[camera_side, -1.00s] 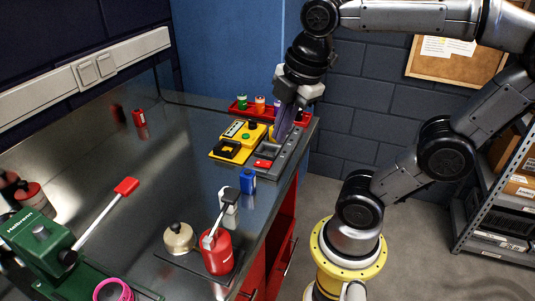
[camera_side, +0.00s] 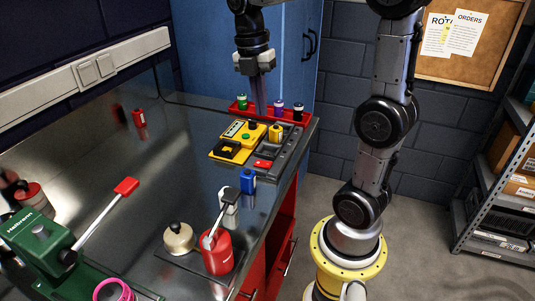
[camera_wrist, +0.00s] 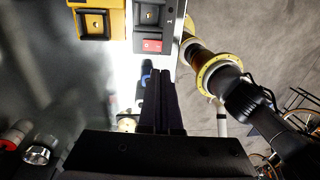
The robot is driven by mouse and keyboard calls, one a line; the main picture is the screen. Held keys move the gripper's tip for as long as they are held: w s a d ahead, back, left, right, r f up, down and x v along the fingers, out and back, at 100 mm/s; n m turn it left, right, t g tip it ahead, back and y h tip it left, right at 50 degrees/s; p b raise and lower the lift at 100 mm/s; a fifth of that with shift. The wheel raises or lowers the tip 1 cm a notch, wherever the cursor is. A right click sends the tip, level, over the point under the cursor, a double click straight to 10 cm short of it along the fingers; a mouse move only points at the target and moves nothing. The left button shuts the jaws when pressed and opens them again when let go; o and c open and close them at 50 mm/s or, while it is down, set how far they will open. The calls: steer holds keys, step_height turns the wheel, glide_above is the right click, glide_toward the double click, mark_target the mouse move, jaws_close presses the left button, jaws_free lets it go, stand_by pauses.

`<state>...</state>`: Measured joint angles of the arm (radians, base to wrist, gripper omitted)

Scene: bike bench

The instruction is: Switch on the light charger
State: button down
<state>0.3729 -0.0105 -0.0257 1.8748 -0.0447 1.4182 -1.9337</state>
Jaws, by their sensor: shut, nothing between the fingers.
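A grey charger (camera_side: 290,146) stands near the bench's right edge, with a yellow-and-black cell in its bay and a red rocker switch (camera_side: 263,163) at its front end. The switch also shows in the wrist view (camera_wrist: 152,45); I cannot tell which way it is tipped. A yellow unit (camera_side: 228,137) with a green button and black socket stands at its left; its socket end shows in the wrist view (camera_wrist: 95,24). I cannot tell which is the light charger. My gripper (camera_side: 262,112) is shut and empty, above the back of these units, apparently touching neither.
A red tray (camera_side: 236,109) with several coloured cells lies behind the units.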

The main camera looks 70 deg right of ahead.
mark_target(269, 164)
steer(key=f, duration=0.4)
steer(key=s+f, duration=0.1)
steer(key=f, duration=0.9)
steer(key=shift+s, duration=0.35)
steer(key=shift+s+f, duration=0.1)
steer(key=shift+f, duration=0.05)
steer(key=shift+w+r, duration=0.25)
steer(key=shift+w, duration=0.55)
steer(key=shift+r, duration=0.15)
